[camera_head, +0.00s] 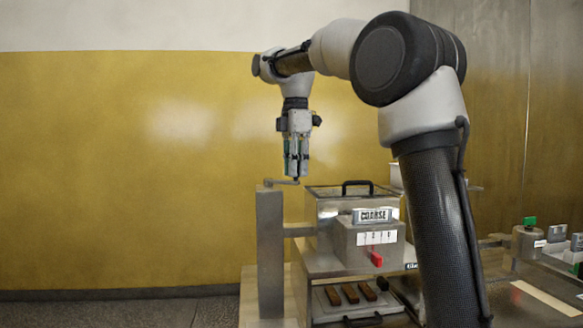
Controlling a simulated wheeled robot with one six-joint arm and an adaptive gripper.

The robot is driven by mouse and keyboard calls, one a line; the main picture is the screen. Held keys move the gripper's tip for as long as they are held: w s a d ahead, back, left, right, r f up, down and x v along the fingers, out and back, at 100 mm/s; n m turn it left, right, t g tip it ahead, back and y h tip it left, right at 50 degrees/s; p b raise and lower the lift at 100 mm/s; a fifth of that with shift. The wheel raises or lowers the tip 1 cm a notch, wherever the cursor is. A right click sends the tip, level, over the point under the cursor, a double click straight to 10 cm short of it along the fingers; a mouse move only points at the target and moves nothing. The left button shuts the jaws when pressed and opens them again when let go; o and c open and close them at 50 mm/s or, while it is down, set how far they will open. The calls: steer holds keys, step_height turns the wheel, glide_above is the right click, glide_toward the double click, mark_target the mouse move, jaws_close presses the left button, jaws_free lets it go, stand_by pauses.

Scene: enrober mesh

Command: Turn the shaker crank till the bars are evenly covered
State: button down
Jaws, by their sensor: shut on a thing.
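My gripper (296,172) points straight down at the left of the machine and is shut on the shaker crank (280,181), at the top of the grey post. The crank's arm reaches left from under my fingertips; its grip is hidden between the fingers. The shaker box (325,208), with a black handle on top and a "COARSE" plate in front, stands right of the post. Several brown bars (350,293) lie side by side on a tray (323,315) below the shaker. Their coating is too small to judge.
The grey post (270,250) stands close left of the shaker. A red lever (376,258) sits under a numbered scale (377,238). A unit with a green knob (529,222) is at the right. The yellow wall (130,170) is behind, with free room at the left.

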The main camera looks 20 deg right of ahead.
steer(key=w+d+n, duration=0.2)
steer(key=w+n, duration=0.4)
steer(key=n, duration=0.4)
steer(key=shift+w, duration=0.3)
steer(key=shift+d, duration=0.1)
steer(key=c, duration=1.3)
jaws_free()
